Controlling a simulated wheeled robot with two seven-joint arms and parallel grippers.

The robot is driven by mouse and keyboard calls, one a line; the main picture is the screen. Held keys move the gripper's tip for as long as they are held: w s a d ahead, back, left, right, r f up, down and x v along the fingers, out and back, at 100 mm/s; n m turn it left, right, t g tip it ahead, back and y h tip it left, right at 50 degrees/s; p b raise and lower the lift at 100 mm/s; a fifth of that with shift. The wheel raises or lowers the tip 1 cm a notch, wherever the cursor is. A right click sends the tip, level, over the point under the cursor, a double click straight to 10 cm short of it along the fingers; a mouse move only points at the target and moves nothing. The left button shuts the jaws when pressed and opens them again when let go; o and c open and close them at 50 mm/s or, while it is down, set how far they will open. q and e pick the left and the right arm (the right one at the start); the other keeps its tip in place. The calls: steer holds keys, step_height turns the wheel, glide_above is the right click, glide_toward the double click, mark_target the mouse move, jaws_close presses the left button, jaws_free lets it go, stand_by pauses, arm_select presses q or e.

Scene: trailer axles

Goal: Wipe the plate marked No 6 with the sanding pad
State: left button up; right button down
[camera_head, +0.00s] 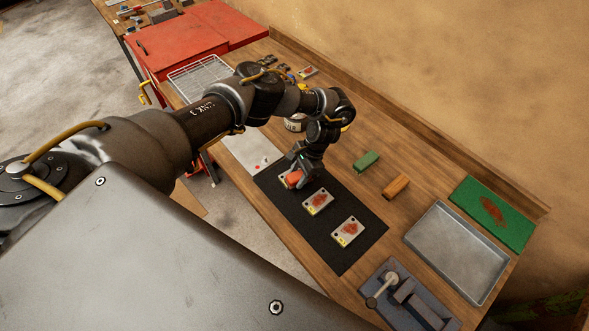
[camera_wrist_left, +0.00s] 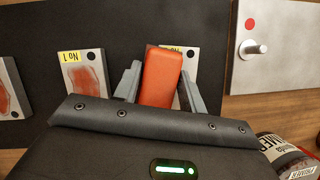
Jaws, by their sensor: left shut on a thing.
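Three light metal plates with rust-red patches and yellow labels lie in a row on a black mat (camera_head: 343,262). My left gripper (camera_head: 300,172) is shut on a red-orange block (camera_wrist_left: 162,78), seemingly the sanding pad, and holds it over the far plate (camera_wrist_left: 194,58). The block hides most of that plate, and its label shows only "No". The middle plate (camera_head: 318,202) has a label that reads No 1 or No 7 in the wrist view (camera_wrist_left: 84,72). The near plate's (camera_head: 347,231) label is unreadable. Contact between block and plate cannot be told. My right gripper is not in view.
A green block (camera_head: 366,160) and an orange block (camera_head: 397,186) lie right of the mat. A grey tray (camera_head: 455,250), a green board (camera_head: 493,212) and a clamp-like fixture (camera_head: 405,300) are nearer. A white panel with a knob (camera_wrist_left: 275,45) adjoins the mat; a can (camera_wrist_left: 285,155) stands close.

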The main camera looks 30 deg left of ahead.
arm_select(q)
steer(key=shift+s+d+f, duration=0.1)
steer(key=shift+s+d, duration=0.05)
steer(key=shift+d, duration=0.1)
steer(key=shift+a+r, duration=0.1)
steer(key=shift+r, duration=2.9)
steer(key=shift+r, duration=0.1)
steer(key=shift+r, duration=1.45)
